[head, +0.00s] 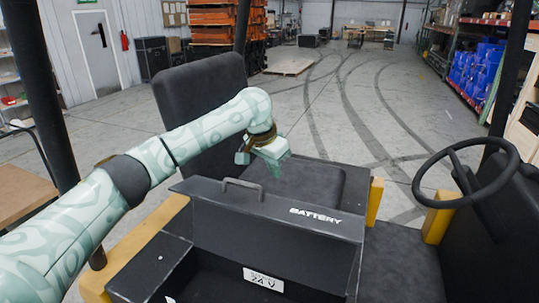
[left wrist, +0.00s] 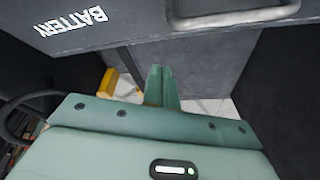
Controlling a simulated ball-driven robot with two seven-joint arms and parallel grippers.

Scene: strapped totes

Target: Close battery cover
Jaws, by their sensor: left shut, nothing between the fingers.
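The dark battery cover (head: 305,228) stands raised at the back of the black battery box (head: 150,268), whose dark inside shows in front. The cover bears the white word BATTERY and a grey handle (head: 243,183). My left gripper (head: 276,172) is beyond the cover's upper edge, right of the handle in the head view. Its fingers (left wrist: 161,84) are shut and empty. In the left wrist view the lettered cover (left wrist: 130,28) crosses the top, with the handle (left wrist: 235,18) at upper right; the fingers look apart from it. My right gripper is not in view.
A black seat (head: 203,95) stands behind my left forearm. A steering wheel (head: 466,172) is at the right, beside a dark seat or panel. Yellow posts (head: 375,202) flank the vehicle. A 24 V label (head: 263,279) shows below the cover. Open warehouse floor lies beyond.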

